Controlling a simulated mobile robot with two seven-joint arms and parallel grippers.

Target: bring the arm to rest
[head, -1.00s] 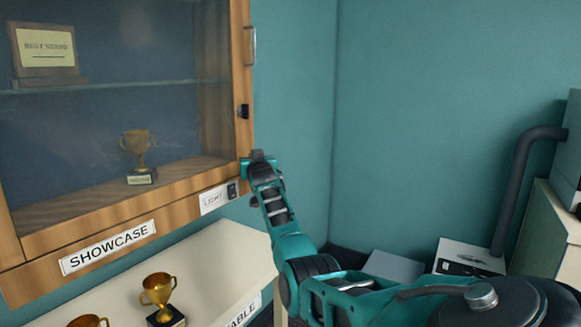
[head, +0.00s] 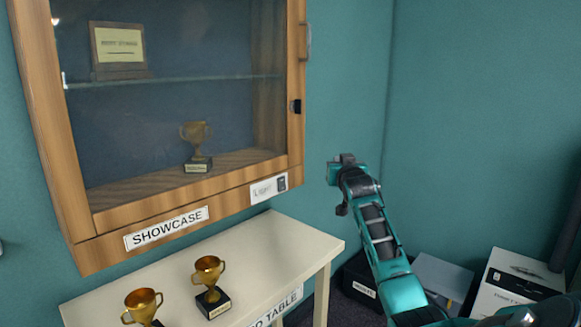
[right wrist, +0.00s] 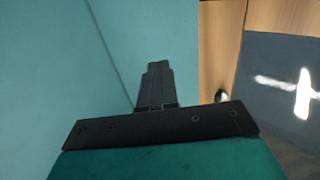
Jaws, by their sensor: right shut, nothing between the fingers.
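My right arm (head: 380,240) reaches up from the lower right in the head view. Its gripper (head: 346,159) is to the right of the showcase (head: 190,221), with wall showing between them. The gripper's fingers are together and empty; they also show shut in the right wrist view (right wrist: 157,68). The showcase's glass door is shut, and a gold trophy (head: 196,146) stands inside. A light label with a dark switch (head: 282,183) is on the lower right of its frame. My left gripper is not in view.
A cream table (head: 262,240) below the showcase holds two gold trophies, one (head: 208,280) near the middle and one (head: 143,304) to its left. Boxes (head: 510,280) stand on the floor at the lower right. The wall area right of the gripper is clear.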

